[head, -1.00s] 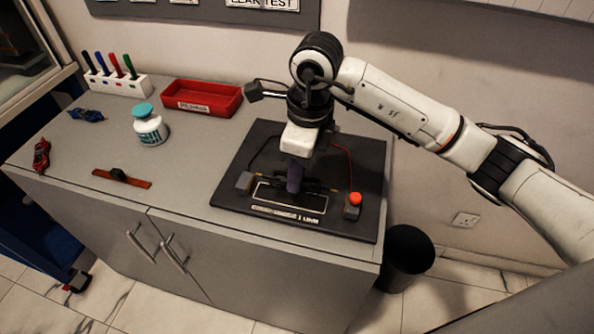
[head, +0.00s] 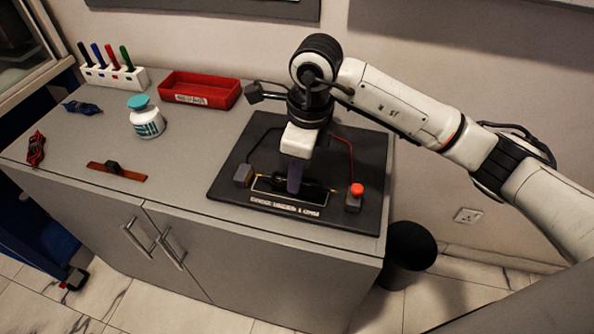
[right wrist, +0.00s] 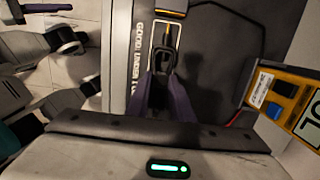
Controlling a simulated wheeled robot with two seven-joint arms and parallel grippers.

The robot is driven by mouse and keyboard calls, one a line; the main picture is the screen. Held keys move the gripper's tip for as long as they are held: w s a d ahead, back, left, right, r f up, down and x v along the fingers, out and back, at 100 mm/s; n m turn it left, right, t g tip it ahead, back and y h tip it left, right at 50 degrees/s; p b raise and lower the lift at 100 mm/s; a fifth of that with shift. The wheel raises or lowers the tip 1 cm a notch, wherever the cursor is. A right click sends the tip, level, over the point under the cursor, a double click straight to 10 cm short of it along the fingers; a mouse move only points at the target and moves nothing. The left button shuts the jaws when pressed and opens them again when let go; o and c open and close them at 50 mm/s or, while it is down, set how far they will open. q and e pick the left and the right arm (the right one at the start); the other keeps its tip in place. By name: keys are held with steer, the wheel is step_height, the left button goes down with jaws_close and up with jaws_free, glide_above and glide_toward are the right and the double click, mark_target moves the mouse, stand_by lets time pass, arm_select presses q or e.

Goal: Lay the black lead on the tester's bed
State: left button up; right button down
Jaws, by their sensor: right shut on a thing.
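The tester (head: 225,182) is a dark board on the cabinet top. Its bed is a pale-framed rectangle (head: 289,204) near the front edge, between a grey block (head: 243,175) and a block with a red button (head: 356,190). My right gripper (head: 294,184) points down over the bed, its purple fingers shut on the black lead (head: 318,187). The lead lies lengthwise along the bed; whether it touches the bed I cannot tell. In the right wrist view the lead (right wrist: 161,62) shows between the fingers (right wrist: 164,95).
A blue bundle (head: 82,107), a red bundle (head: 36,149), a brown strip with a black knob (head: 117,171), a white bottle (head: 147,123), a red tray (head: 200,90) and a pen rack (head: 113,77) stand left.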

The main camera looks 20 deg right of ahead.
steer(key=shift+f+b, duration=0.5)
steer(key=shift+f, duration=0.2)
steer(key=c, duration=1)
jaws_free()
steer(key=shift+r, duration=0.1)
steer(key=shift+r+p, duration=2.45)
steer(key=shift+r, duration=1.5)
